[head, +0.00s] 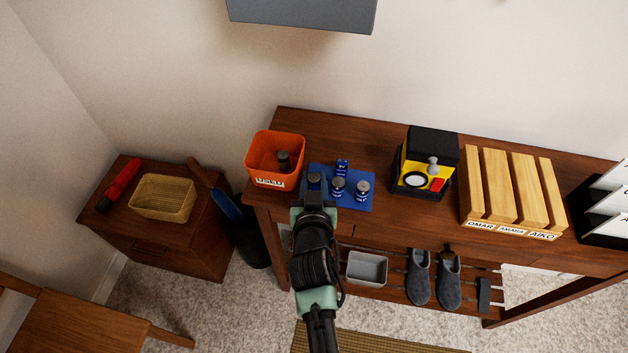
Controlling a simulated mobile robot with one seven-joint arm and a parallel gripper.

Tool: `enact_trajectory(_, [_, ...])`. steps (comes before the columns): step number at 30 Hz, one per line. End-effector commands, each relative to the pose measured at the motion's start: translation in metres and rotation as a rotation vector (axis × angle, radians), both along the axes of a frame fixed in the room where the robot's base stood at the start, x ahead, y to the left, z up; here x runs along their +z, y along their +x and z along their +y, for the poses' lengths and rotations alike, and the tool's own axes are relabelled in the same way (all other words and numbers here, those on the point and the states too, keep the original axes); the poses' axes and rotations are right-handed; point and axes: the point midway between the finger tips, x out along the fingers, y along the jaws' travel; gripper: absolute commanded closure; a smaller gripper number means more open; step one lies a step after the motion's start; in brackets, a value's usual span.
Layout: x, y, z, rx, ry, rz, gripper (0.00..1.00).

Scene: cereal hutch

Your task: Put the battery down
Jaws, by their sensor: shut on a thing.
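My gripper (314,184) is at the left part of a small blue mat (370,174) on the wooden hutch top. It is shut on a dark-topped battery (314,178), mostly hidden by the fingers. I cannot tell whether this battery touches the mat. Other blue and grey batteries stand on the mat to the right: one at the back (342,167), one in the middle (338,188) and one at the right (363,190). An orange bin (262,146), with a label that seems to read USED, stands just left of the mat. A dark battery (284,161) is inside it.
A yellow and black device (428,165) and a slatted wooden sorter (505,188) with name labels stand to the right. A low cabinet (170,240) at left holds a basket (163,198) and red flashlight (120,186). Slippers (419,280) and a grey tray (367,268) sit below.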

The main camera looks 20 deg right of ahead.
Motion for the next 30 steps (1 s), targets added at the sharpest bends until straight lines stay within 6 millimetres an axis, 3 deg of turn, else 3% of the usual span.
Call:
enact_trajectory(9, [-0.003, 0.0, 0.0, 0.0, -0.001, -0.002, 1.0])
enact_trajectory(10, [-0.002, 0.0, 0.0, 0.0, -0.001, -0.002, 0.65])
enact_trajectory(12, [-0.002, 0.0, 0.0, 0.0, 0.0, -0.001, 0.56])
enact_trajectory(24, [0.003, -0.001, 0.001, 0.0, -0.001, -0.001, 0.56])
enact_trajectory(30, [0.011, -0.027, 0.011, 0.001, -0.002, 0.001, 0.56])
